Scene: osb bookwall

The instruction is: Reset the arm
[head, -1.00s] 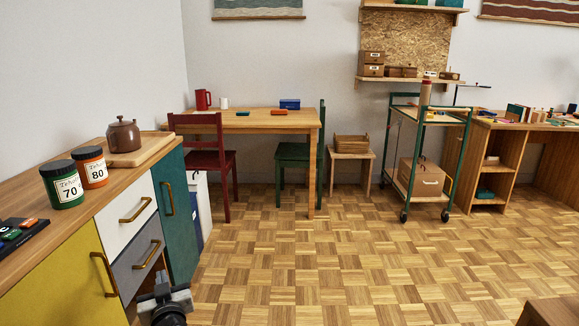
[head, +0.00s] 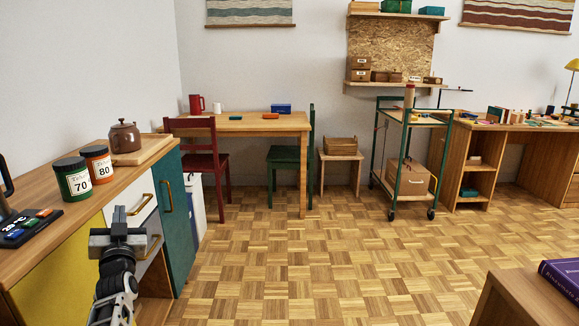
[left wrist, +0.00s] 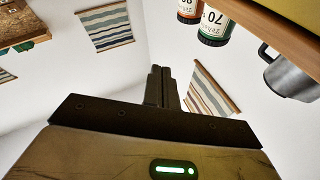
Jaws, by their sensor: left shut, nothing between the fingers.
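My left gripper (head: 119,222) stands upright in front of the sideboard at the lower left of the head view. Its fingers are together with nothing between them. The left wrist view shows the same shut fingers (left wrist: 161,88), pointing away over blank wall. My right gripper is not in view.
The sideboard (head: 49,208) is close behind my left gripper. On it stand a green 70 jar (head: 74,181), an orange 80 jar (head: 97,163) and a brown teapot (head: 123,136). A low wooden surface (head: 507,299) with a purple book (head: 563,275) is at lower right. The floor between is clear.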

